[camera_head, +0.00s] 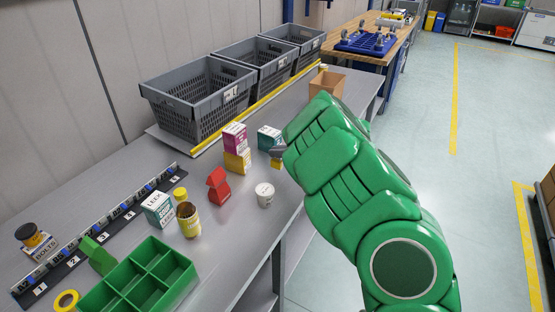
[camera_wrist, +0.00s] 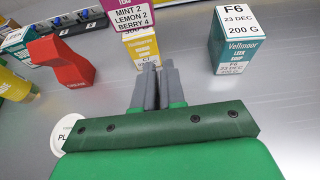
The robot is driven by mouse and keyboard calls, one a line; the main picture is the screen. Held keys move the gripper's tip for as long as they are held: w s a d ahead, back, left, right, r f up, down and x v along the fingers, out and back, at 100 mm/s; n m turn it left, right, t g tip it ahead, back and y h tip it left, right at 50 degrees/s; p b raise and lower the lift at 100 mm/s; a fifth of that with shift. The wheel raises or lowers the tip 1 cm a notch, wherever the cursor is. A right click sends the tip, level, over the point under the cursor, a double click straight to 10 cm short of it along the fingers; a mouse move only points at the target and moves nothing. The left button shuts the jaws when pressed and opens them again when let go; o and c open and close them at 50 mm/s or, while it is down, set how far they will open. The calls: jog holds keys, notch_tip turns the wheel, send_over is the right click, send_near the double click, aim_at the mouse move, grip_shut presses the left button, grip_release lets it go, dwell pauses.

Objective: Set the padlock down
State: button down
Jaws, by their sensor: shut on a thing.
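My gripper (camera_wrist: 157,72) is in the wrist view, its grey fingers close together over the grey table. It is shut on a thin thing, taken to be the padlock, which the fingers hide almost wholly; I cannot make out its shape. In the head view my green arm covers most of the gripper, and only the grey fingertips (camera_head: 278,150) show, beside the teal box. No other padlock shows on the table (camera_head: 240,222).
Near the fingers stand a teal box (camera_wrist: 232,40), a yellow box (camera_wrist: 141,48) under a magenta box (camera_head: 235,137), a red object (camera_head: 218,185) and a white round tub (camera_head: 265,195). A green divided tray (camera_head: 150,275) is at front left. Grey crates (camera_head: 195,100) line the back.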

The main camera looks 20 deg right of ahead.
aim_at(277, 160)
jog(key=shift+w+f, duration=0.25)
jog(key=shift+f, duration=1.5)
jog(key=shift+f, duration=0.1)
jog(key=c, duration=1.2)
grip_release()
jog(key=shift+s+d+r, duration=0.3)
jog(key=shift+d, duration=0.05)
jog(key=v, duration=1.1)
jog(key=shift+r, duration=0.1)
